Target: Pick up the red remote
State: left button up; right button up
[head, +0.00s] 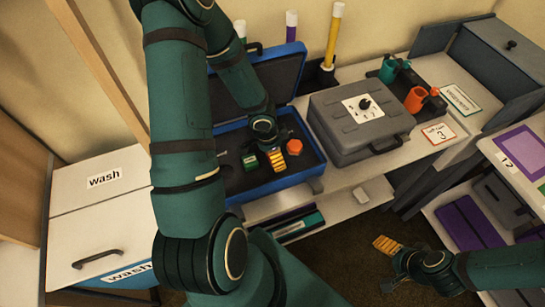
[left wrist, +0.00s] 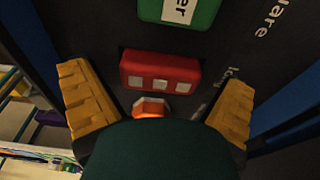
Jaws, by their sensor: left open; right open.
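The red remote (left wrist: 160,72), with several pale square buttons, lies on the dark insert in the left wrist view. It sits between my open left gripper's yellow fingers (left wrist: 157,98), with gaps at both sides. In the head view the left gripper (head: 277,160) is over the open blue case (head: 275,190), and I cannot make out the remote there. A green block (head: 250,162) and an orange hexagonal piece (head: 294,147) lie in the case; the orange piece (left wrist: 150,108) also shows beside the remote in the left wrist view. My right gripper (head: 387,246) is open and empty, above the floor.
A closed grey case (head: 357,128) stands right of the blue one. Orange and teal cups in a dark tray (head: 408,88) are behind it. Upright tubes (head: 333,38) stand at the back. A white cabinet marked wash (head: 100,200) is at left, a shelf unit at right.

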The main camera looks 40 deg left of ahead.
pick_arm(q)
jog(key=c, duration=1.1)
jog(key=shift+r, duration=0.15)
